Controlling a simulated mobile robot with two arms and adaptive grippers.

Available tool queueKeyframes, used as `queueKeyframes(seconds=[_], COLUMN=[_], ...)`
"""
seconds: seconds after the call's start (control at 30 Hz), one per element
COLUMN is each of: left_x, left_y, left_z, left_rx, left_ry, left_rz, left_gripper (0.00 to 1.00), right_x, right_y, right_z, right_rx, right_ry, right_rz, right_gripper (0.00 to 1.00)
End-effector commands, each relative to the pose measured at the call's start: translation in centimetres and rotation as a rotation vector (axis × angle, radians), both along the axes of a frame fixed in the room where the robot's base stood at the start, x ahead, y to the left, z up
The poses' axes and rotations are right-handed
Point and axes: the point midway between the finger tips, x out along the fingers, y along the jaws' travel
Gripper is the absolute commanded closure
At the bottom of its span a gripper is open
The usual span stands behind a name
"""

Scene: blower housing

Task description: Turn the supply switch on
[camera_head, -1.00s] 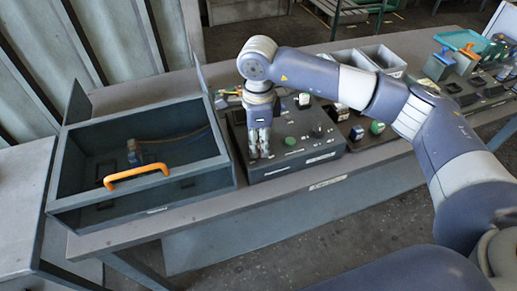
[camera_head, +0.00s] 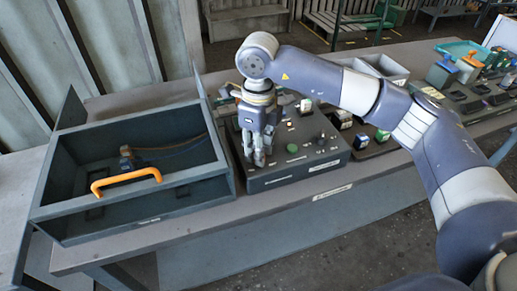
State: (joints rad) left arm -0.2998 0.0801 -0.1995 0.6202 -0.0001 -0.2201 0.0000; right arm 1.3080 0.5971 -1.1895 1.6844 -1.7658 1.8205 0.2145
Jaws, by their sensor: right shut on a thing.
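My right gripper (camera_head: 258,155) points down at the left part of a dark control box (camera_head: 300,165) on the bench. Its fingers are closed together low over the box's top. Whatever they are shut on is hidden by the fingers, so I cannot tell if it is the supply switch. The box top also carries a green button (camera_head: 292,148) and a dark knob (camera_head: 322,141). My left gripper does not show.
An open grey housing (camera_head: 135,212) with an orange handle (camera_head: 126,180) stands left of the box. Small blocks (camera_head: 342,118) and grey bins (camera_head: 385,68) lie to the right and behind. The bench's front strip (camera_head: 330,191) is clear.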

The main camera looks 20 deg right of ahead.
Motion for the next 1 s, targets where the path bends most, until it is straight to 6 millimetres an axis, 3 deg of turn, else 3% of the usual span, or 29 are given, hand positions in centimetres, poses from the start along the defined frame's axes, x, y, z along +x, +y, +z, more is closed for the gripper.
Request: queueKeyframes(seconds=[0.33, 0.37, 0.43, 0.5, 0.83, 1.0], left_x=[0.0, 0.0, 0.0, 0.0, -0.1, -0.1], left_y=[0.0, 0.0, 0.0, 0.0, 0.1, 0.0], left_z=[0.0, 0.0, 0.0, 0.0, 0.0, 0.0], left_rx=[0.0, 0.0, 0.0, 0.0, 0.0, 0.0], left_ry=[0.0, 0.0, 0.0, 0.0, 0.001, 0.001], left_rz=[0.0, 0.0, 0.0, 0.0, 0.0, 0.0], left_gripper=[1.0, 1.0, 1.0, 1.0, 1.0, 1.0], right_x=[0.1, 0.1, 0.1, 0.1, 0.0, 0.1], right_y=[0.0, 0.0, 0.0, 0.0, 0.0, 0.0], right_z=[0.2, 0.2, 0.2, 0.2, 0.1, 1.8], right_rx=[0.001, 0.001, 0.001, 0.001, 0.001, 0.002], right_ry=[-0.004, -0.004, -0.004, -0.004, -0.002, -0.004], right_rz=[-0.005, -0.004, -0.004, -0.004, -0.002, -0.003], right_gripper=[0.98, 0.72, 0.56, 0.53, 0.53, 0.53])
